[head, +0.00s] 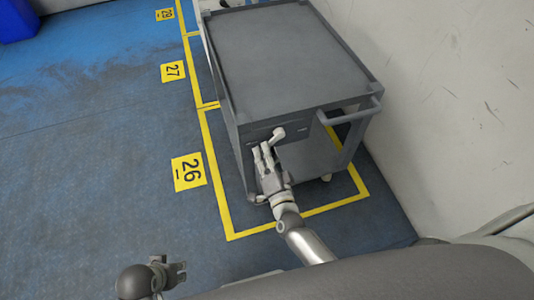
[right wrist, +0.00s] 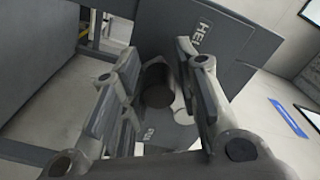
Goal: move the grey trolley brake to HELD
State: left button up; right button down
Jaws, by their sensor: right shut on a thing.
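The grey trolley (head: 290,55) stands by the wall in the head view. Its brake lever (head: 278,134) is a short pale handle on the near end panel, just below the top. In the right wrist view the lever's dark round end (right wrist: 157,85) sits between my fingers. A panel behind carries a partly hidden label (right wrist: 200,32) reading "HEL". Another small label below is partly covered. My right gripper (head: 263,153) is shut on the brake lever. My left gripper (head: 170,272) is low in the head view, away from the trolley; its jaws are too small to judge.
Yellow floor lines (head: 222,190) frame the trolley's bay, with a "26" marker (head: 187,171) on its left. The trolley's push handle (head: 350,112) juts out at its near right. A white wall (head: 450,90) stands close on the right. Blue floor (head: 90,150) is open on the left.

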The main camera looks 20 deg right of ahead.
jog(key=shift+s+a+f, duration=0.1)
jog(key=shift+s+a, duration=0.1)
jog(key=shift+a, duration=0.5)
jog(key=c, duration=1.4)
grip_release()
jog(key=shift+o, duration=0.7)
jog(key=shift+w+a, duration=0.1)
jog(key=s, duration=1.2)
jog(key=shift+d, duration=0.25)
